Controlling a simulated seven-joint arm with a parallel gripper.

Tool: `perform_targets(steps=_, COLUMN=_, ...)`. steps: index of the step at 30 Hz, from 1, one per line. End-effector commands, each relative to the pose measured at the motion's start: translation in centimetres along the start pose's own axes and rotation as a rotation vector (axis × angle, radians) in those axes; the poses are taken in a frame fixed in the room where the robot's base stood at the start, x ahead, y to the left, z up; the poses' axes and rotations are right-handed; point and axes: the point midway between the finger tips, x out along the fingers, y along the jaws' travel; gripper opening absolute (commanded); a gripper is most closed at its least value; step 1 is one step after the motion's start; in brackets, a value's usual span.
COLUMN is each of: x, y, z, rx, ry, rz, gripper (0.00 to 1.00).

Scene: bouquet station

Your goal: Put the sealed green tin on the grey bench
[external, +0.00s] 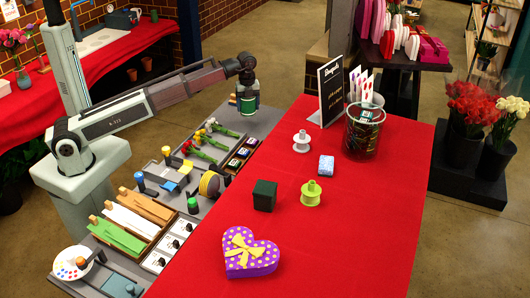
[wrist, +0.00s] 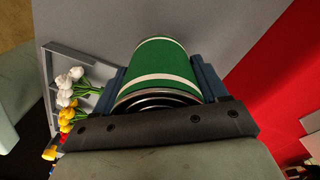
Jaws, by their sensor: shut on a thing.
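The green tin (external: 248,106) has white bands and a dark metal rim, and its lid looks closed. In the wrist view the tin (wrist: 165,68) lies between the two fingers of my gripper (wrist: 163,82), which is shut on its sides. In the external view my gripper (external: 247,92) points down at the far end of the grey bench (external: 265,118), with the tin below it. The bench (wrist: 225,35) also fills the background behind the tin in the wrist view. I cannot tell whether the tin's base touches the bench.
A tray of flowers (external: 205,145) lies close by on the bench; its white flowers (wrist: 68,85) show in the wrist view. The red table (external: 340,225) holds a dark green box (external: 264,195), a heart box (external: 250,253) and a glass jar (external: 363,135).

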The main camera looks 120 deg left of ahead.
Motion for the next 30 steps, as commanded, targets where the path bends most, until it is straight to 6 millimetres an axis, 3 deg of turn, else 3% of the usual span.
perform_targets(steps=3, x=1.8, y=0.1, z=0.0, rx=0.000, ry=0.000, rz=0.001, gripper=0.29)
perform_targets(steps=17, x=6.0, y=0.1, z=0.0, rx=0.000, ry=0.000, rz=0.001, gripper=0.29)
perform_targets(steps=30, x=6.6, y=0.0, z=0.0, rx=0.000, ry=0.000, rz=0.000, gripper=0.29)
